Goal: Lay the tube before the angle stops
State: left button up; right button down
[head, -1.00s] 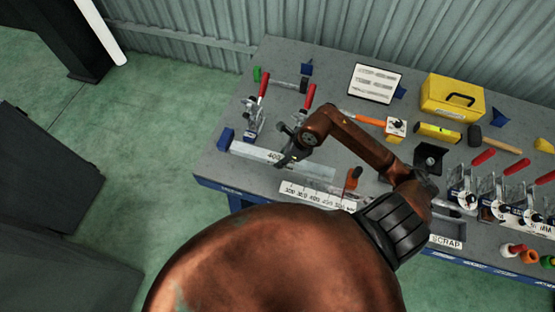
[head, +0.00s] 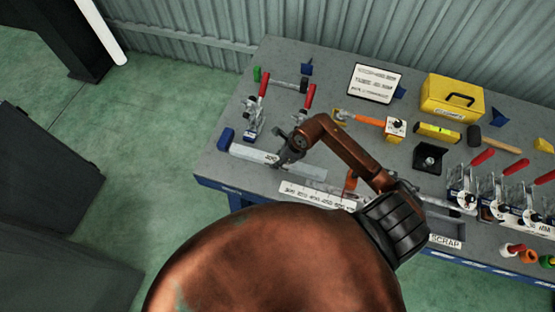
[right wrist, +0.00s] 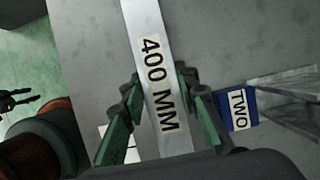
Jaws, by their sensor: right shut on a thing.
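The tube (head: 250,152) is a pale square bar labelled 400 MM, near the left end of the bench. My right gripper (head: 284,160) is around it near the label. In the right wrist view the green fingers (right wrist: 160,105) sit either side of the tube (right wrist: 146,25), shut on it. A blue block labelled TWO (right wrist: 238,108) is beside the tube, apart from it. A blue block (head: 226,138) also shows at the tube's left end in the head view. Whether these are angle stops is unclear. A dark claw shape (right wrist: 14,100) at the wrist view's left edge may be my left gripper.
Red-handled toggle clamps (head: 254,118) stand behind the tube. A white number strip (head: 318,194) lies in front. More clamps (head: 463,185), a yellow case (head: 452,98) and a mallet (head: 493,138) fill the right side. The bench's left edge is close.

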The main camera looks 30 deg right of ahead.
jog(key=c, duration=1.5)
grip_release()
jog(key=v, duration=1.2)
